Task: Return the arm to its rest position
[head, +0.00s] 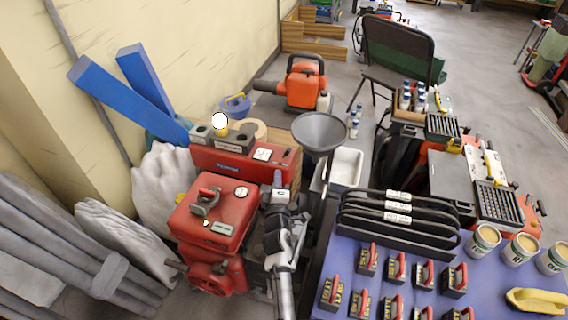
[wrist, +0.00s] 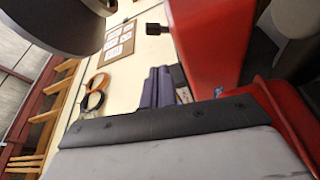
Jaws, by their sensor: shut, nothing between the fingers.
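My arm rises from the bottom middle of the head view, beside the red engine-driven machine. Its end, my gripper (head: 279,180), is small there, just left of the metal funnel (head: 320,132) and in front of the red toolbox-like case (head: 232,166). The gripper looks shut and nothing shows in it. The fingertips are too small to make out well. In the wrist view a grey surface with a black bolted edge (wrist: 165,122) fills the bottom; I cannot tell what it belongs to. A red body (wrist: 215,40) stands close at the right.
The red machine (head: 213,213) stands close left of my arm. A blue-topped table (head: 343,262) with black battery-like blocks and cans lies close at right. Grey sacks (head: 125,238) and blue beams (head: 125,95) line the left wall. Open floor shows beyond the orange machine (head: 304,82).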

